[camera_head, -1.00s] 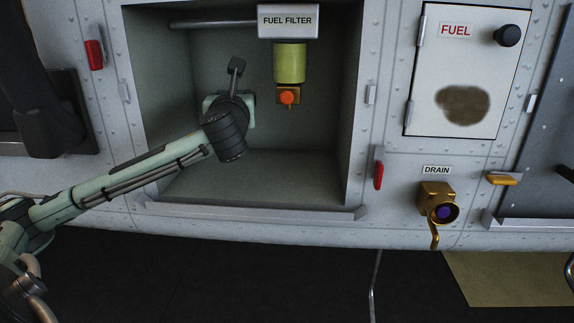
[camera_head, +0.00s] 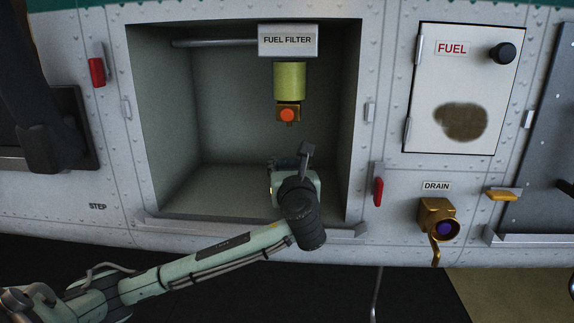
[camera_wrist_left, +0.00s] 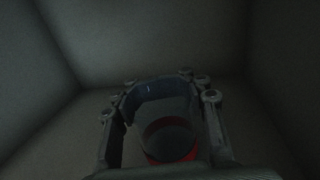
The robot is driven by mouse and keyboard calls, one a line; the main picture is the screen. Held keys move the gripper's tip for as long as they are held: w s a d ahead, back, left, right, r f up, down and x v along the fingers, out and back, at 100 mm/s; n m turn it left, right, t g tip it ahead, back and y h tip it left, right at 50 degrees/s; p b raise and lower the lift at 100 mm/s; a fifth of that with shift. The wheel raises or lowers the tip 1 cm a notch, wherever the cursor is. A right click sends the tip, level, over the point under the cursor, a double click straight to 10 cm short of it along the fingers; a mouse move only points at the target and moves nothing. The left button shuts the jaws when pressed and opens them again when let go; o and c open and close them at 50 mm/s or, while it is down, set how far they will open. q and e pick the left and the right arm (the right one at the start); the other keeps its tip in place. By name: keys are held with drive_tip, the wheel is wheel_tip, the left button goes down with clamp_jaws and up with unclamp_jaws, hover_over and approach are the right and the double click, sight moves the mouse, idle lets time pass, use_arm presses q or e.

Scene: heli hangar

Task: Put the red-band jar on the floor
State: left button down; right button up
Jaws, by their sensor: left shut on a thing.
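The red-band jar (camera_wrist_left: 170,138) shows in the left wrist view as a dark, see-through vessel with a red band at its near end. My left gripper (camera_wrist_left: 161,95) is shut on it, with a finger on each side. In the head view my left arm reaches from the lower left to the lower right of the open fuel filter bay, below the filter. There my left wrist hides the jar and most of the gripper. The dark floor (camera_head: 235,295) lies below the white hull side. My right gripper is not in view.
The bay has a raised front sill (camera_head: 180,228) and side walls. The yellow-green fuel filter (camera_head: 289,82) with an orange knob hangs above my wrist. A brass drain valve (camera_head: 436,218) sticks out at right. A thin pole (camera_head: 376,295) stands below the hull.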

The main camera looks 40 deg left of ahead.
use_arm(q)
drive_tip(key=c, duration=0.9)
unclamp_jaws()
drive_tip(key=shift+f, duration=0.3)
drive_tip(key=shift+o, duration=0.2)
drive_tip(key=shift+r, duration=0.15)
drive_tip(key=v, duration=1.2)
